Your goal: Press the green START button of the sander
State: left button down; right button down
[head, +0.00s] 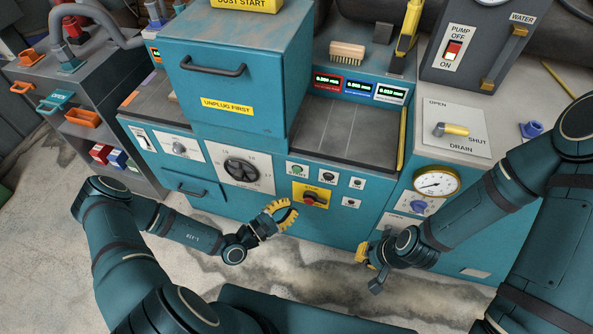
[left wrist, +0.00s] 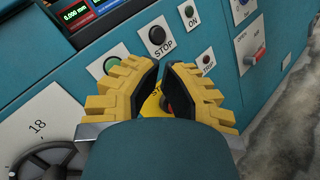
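The green START button (head: 297,170) sits on a white plate on the teal sander front (head: 255,205), left of a black STOP button (head: 328,177). In the left wrist view the green button (left wrist: 111,65) is partly hidden by the left finger. My left gripper (head: 287,210) is below and slightly left of the button in the head view, apart from it. Its yellow fingers (left wrist: 162,67) have a narrow gap between the tips and hold nothing visible. My right gripper (head: 365,255) is lower right, its fingers mostly hidden by its wrist.
A red mushroom button on a yellow plate (head: 311,196) is below the START button; it shows between my left fingers. A black handwheel (head: 240,170) is left.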

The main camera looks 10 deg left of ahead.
aim_at(297, 170)
pick_arm(q)
jog(key=w+b, duration=0.3)
jog(key=w, duration=0.5)
jog(key=shift+w+d, duration=0.2)
jog(key=shift+w, duration=0.15)
jog(key=c, duration=1.7)
grip_release()
grip_shut()
jog(key=shift+w, duration=0.2)
